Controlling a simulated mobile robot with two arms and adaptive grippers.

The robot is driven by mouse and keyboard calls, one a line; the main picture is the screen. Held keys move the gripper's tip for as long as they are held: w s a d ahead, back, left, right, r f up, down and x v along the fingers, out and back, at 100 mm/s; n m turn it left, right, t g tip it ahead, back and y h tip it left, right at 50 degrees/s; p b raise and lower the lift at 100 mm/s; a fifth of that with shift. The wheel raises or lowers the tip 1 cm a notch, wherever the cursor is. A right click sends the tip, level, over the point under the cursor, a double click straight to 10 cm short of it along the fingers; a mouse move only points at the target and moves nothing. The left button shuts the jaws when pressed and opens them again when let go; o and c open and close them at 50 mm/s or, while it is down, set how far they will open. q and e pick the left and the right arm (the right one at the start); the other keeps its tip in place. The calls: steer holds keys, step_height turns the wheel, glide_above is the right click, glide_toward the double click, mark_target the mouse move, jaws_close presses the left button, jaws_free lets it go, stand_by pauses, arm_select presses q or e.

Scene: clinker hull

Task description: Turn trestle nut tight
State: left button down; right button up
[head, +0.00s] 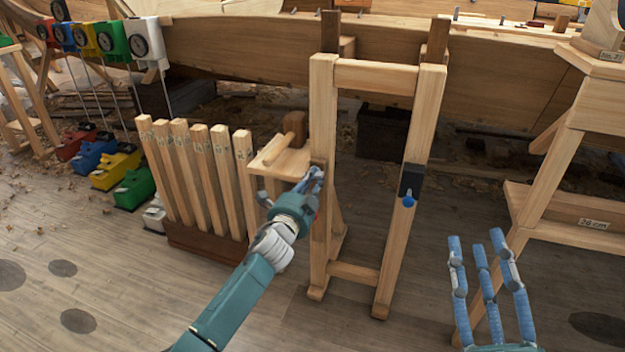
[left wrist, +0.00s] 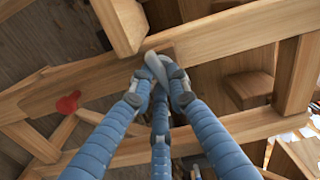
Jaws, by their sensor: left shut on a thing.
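The wooden trestle (head: 375,77) stands upright in front of the hull. My left gripper (head: 316,178) is at its left post. In the left wrist view its blue fingers (left wrist: 158,80) close around a small pale grey piece, apparently the trestle nut (left wrist: 157,66), against the wood. The fingers hide most of it. A blue knob (head: 409,201) on a black plate (head: 411,180) sits on the trestle's right post. A red knob (left wrist: 68,103) shows at the left in the wrist view. My right gripper (head: 480,250) is at the lower right, fingers spread, open and empty.
A rack of upright numbered wooden slats (head: 197,180) stands left of the trestle, with a small wooden shelf (head: 281,160) close to my left gripper. A wooden stand (head: 560,150) is at the right. The front floor is clear.

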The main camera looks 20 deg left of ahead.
arm_select(q)
steer(key=shift+d+r, duration=0.1)
steer(key=c, duration=1.7)
jaws_free()
steer(key=shift+o, duration=0.2)
steer(key=s, duration=1.2)
steer(key=shift+a, duration=0.2)
